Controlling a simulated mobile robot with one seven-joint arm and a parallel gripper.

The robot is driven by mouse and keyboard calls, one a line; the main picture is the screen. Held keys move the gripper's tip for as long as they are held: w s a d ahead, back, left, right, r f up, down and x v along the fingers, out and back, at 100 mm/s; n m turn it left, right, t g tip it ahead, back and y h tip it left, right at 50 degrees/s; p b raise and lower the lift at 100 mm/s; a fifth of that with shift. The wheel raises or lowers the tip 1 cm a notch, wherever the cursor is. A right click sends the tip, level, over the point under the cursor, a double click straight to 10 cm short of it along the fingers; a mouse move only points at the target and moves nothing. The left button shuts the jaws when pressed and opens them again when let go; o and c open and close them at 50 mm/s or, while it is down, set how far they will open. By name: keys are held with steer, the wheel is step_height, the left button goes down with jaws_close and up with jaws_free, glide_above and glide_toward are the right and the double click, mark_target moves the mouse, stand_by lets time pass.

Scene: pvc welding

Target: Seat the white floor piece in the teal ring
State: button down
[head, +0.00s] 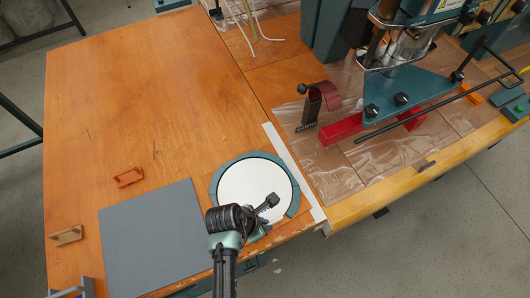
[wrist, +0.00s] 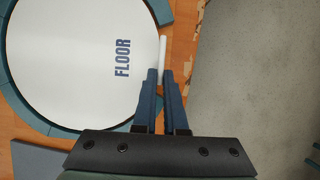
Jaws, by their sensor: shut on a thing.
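The white floor piece (head: 252,187) is a round disc marked "FLOOR"; it also fills the left of the wrist view (wrist: 75,60). The teal ring (head: 231,163) surrounds most of it, with a thin dark line between them along the far edge. The ring also shows in the wrist view (wrist: 22,105) and looks interrupted beside my fingers. My gripper (wrist: 162,75) is at the disc's edge, shut on a narrow white tab that seems part of the floor piece. In the head view my gripper (head: 265,212) hides the ring's near side. I cannot tell whether the disc lies flat or slightly raised.
A grey square plate (head: 150,235) lies left of the ring. An orange block (head: 129,177) and a tan block (head: 67,236) lie near it. A white strip (head: 295,172) runs along the right. A teal machine (head: 410,90) stands at the back right. The table's far left is clear.

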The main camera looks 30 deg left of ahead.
steer(key=shift+f, duration=0.25)
steer(key=c, duration=0.9)
jaws_free()
steer(key=shift+r, duration=0.1)
steer(key=r+p, duration=0.2)
steer(key=p, duration=0.1)
steer(key=d+r+p, duration=0.1)
steer(key=shift+s+r+p, duration=0.15)
steer(key=shift+s+p, duration=0.1)
steer(key=shift+p, duration=0.1)
steer(key=s+d+r+p, duration=0.3)
steer(key=s+d+p, duration=0.1)
steer(key=d+p, duration=0.2)
steer(key=shift+s+d+p, duration=0.2)
steer(key=shift+d+p, duration=0.1)
steer(key=shift+p, duration=0.3)
